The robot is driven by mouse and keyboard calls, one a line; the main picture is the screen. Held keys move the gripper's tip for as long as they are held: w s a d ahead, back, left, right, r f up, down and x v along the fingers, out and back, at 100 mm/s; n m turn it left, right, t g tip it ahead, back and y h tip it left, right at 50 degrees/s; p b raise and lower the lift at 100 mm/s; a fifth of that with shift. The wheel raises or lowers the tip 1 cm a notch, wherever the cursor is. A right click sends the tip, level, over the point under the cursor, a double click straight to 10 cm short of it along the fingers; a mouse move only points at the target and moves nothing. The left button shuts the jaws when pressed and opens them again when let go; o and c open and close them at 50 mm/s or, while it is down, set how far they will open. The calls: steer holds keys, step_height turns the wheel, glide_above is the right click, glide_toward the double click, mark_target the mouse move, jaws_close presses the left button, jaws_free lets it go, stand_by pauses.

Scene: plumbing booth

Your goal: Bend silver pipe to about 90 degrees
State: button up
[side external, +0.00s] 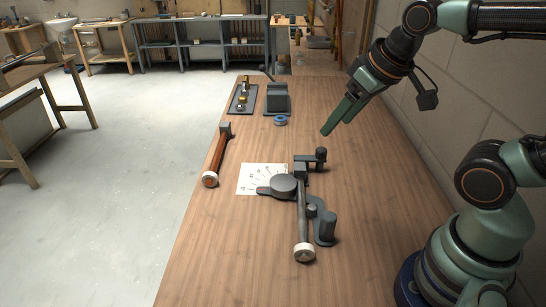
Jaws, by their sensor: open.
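The silver pipe (302,216) looks straight and lies in the dark grey bender (283,184), beside its round disc. Its near end has a pale round cap (304,253) and points toward the camera; its far end is partly hidden among the bender's parts. A white sheet with angle marks (252,172) lies under and left of the disc. My gripper (336,121) has green fingers and is empty. It hangs above the table, behind and to the right of the bender, and touches nothing. From this side its fingers look close together.
An orange-brown bar (217,155) with a pale round end lies left of the sheet. A blue ring (280,120), a grey vise-like block (277,99) and a dark tray with brass fittings (243,98) stand farther back. A block wall bounds the right. The table's near left is clear.

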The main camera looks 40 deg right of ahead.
steer(key=shift+o, duration=0.3)
steer(key=o, duration=0.4)
steer(key=shift+f, duration=0.1)
steer(key=n+g, duration=0.6)
steer(key=n, duration=0.3)
glide_above(329, 216)
step_height(329, 216, down, 13)
steer(key=shift+f, duration=0.2)
steer(key=shift+d+f, duration=0.1)
steer(key=shift+f, duration=3.85)
steer(key=c, duration=0.8)
